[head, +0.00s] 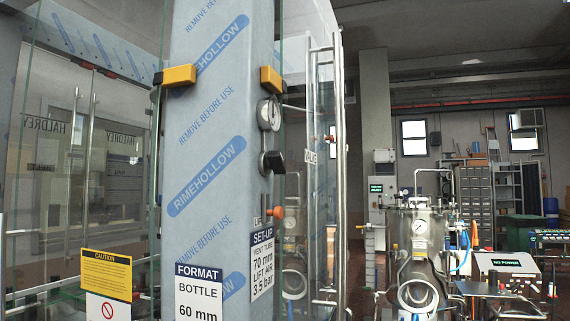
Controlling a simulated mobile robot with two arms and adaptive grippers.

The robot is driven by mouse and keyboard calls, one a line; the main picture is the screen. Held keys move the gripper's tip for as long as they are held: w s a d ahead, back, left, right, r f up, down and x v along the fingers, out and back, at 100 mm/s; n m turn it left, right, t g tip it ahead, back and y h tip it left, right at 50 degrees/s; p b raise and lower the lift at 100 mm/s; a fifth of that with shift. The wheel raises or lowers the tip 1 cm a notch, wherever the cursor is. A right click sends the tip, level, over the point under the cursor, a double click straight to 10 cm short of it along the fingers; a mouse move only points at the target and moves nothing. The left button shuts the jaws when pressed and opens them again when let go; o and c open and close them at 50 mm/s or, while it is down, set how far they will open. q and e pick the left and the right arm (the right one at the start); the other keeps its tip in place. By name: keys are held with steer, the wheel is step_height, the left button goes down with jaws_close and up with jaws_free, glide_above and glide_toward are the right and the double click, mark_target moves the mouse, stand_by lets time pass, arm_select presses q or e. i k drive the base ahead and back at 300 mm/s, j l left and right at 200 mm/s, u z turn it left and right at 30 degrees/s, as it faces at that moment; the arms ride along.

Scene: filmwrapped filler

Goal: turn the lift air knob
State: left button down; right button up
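A film-wrapped column (208,130) stands in front of me. On its right face is a round pressure gauge (269,114); its reading is too small to tell. Below the gauge is a black knob (272,162). Lower down is an orange knob (275,212) beside a small label (257,221) that seems to begin with "LI". I cannot tell for certain which knob is the lift air one. A set-up sign (262,264) under them reads "LIFT AIR 3.5 bar". Neither of my grippers is in view.
Glass doors with steel handles stand left (80,150) and right (338,180) of the column. Yellow-black blocks (179,76) sit on its edges. A caution sign (106,272) and a format sign (198,293) are low in front. A steel tank (420,240) stands at the right.

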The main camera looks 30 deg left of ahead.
mark_target(276, 160)
steer(key=i+l, duration=0.15)
steer(key=i, duration=0.35)
steer(key=i+l+u, duration=0.1)
steer(key=u, duration=0.25)
steer(key=i+l+u, duration=0.15)
steer(key=i+u, duration=0.25)
steer(key=l+u, duration=0.2)
steer(key=u, duration=1)
